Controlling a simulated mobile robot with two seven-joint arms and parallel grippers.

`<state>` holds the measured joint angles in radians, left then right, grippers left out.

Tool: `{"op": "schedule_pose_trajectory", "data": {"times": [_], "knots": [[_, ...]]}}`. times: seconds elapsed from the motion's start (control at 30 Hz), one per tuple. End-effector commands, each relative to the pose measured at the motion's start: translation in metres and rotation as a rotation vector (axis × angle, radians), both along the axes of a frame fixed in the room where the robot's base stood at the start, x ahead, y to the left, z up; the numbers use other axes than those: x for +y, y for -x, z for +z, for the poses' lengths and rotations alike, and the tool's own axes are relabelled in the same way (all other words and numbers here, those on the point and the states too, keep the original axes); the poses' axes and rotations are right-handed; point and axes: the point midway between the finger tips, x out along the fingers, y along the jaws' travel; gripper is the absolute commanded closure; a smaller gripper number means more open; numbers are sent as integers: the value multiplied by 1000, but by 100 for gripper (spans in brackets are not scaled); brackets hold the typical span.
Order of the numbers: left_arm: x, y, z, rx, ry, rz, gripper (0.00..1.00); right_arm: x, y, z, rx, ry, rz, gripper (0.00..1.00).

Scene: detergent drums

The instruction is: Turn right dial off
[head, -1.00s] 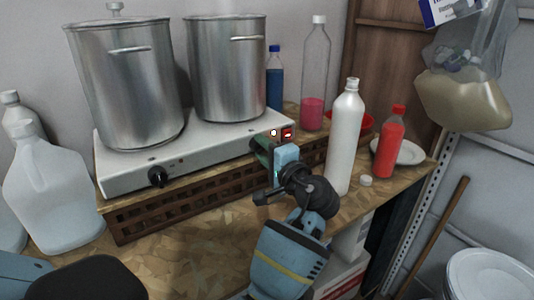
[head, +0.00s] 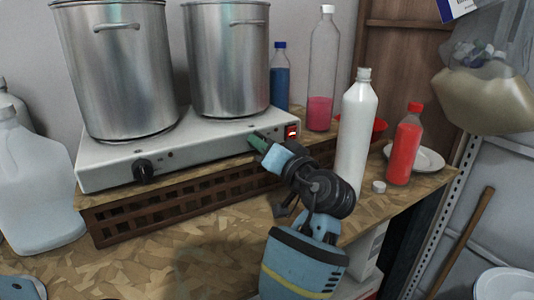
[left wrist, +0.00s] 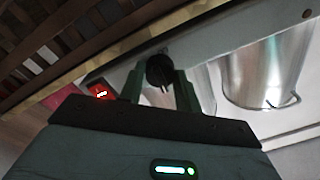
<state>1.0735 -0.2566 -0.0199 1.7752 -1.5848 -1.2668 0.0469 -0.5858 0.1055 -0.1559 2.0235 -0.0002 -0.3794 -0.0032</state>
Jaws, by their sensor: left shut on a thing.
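The white two-burner hot plate (head: 205,150) stands on a brown slatted crate. Its right dial (left wrist: 159,70) is black and shows in the left wrist view between the green fingers of my left gripper (left wrist: 160,88). In the head view my left gripper (head: 257,143) reaches the front face near its right end and hides this dial. The gripper is shut on the dial. The black left dial (head: 143,171) is in plain view. A lit red switch (head: 292,132) is right of my gripper; it also glows in the left wrist view (left wrist: 100,90). My right gripper is not in view.
Two steel pots (head: 115,70) stand on the burners. A white bottle (head: 356,135), a red bottle (head: 404,150) and a small white cap (head: 379,187) are to the right. A white jug (head: 38,190) is at left. The front tabletop is mostly clear.

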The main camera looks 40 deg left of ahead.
Motion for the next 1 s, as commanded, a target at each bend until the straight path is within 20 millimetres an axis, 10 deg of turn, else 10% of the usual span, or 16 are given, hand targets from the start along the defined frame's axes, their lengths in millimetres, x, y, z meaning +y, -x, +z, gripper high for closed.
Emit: {"op": "schedule_pose_trajectory", "data": {"times": [0.77, 0.8, 1.0], "knots": [[0, 0, 4, -101, 34, -2, 90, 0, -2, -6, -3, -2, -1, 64], [0, 0, 4, -101, 34, -2, 63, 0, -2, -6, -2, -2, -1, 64], [0, 0, 2, -98, 36, -1, 45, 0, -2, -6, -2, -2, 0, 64]]}}
